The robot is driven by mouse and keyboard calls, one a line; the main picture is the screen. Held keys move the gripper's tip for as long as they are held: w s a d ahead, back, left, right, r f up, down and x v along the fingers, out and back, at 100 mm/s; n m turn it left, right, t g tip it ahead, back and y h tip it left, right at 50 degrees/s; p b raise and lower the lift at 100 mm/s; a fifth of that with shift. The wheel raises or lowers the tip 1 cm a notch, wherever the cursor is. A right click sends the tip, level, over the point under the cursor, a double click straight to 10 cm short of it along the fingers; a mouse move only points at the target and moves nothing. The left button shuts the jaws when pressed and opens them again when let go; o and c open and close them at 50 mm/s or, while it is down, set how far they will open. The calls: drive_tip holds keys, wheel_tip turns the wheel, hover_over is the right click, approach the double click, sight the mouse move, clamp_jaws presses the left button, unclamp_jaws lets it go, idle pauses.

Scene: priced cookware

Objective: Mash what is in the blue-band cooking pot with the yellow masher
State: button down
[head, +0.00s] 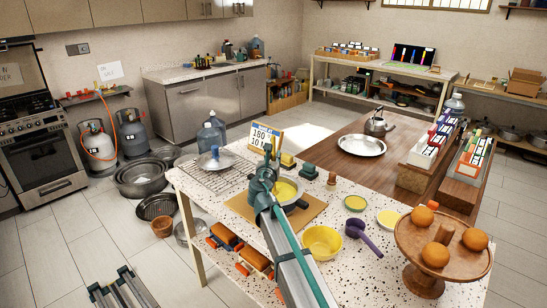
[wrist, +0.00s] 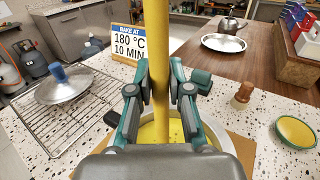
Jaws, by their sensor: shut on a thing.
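My gripper (wrist: 161,90) is shut on the upright yellow handle of the masher (wrist: 157,30), seen in the wrist view. The masher's lower end is hidden behind my gripper. The cooking pot (wrist: 219,133), with a pale rim, stands directly below my gripper and holds yellow contents. In the head view the pot's yellow contents (head: 287,191) show just right of my gripper (head: 266,172). My arm covers much of the pot, and I cannot make out its blue band. Whether the masher head touches the contents is hidden.
The pot stands on a tan board (head: 312,212) on the speckled counter. A lid with a blue knob (wrist: 62,84) lies on a wire rack (wrist: 30,112) at left. A yellow bowl (head: 322,243), a purple cup (head: 362,232) and a wooden stand (head: 415,248) with oranges are at right.

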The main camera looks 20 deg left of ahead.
drive_tip(key=shift+s+d+r+p, duration=0.15)
drive_tip(key=shift+s+d+p, duration=0.1)
drive_tip(key=shift+s+p, duration=0.3)
idle(1.0)
drive_tip(key=shift+w+d, duration=0.2)
drive_tip(key=shift+w, duration=0.4)
idle(1.3)
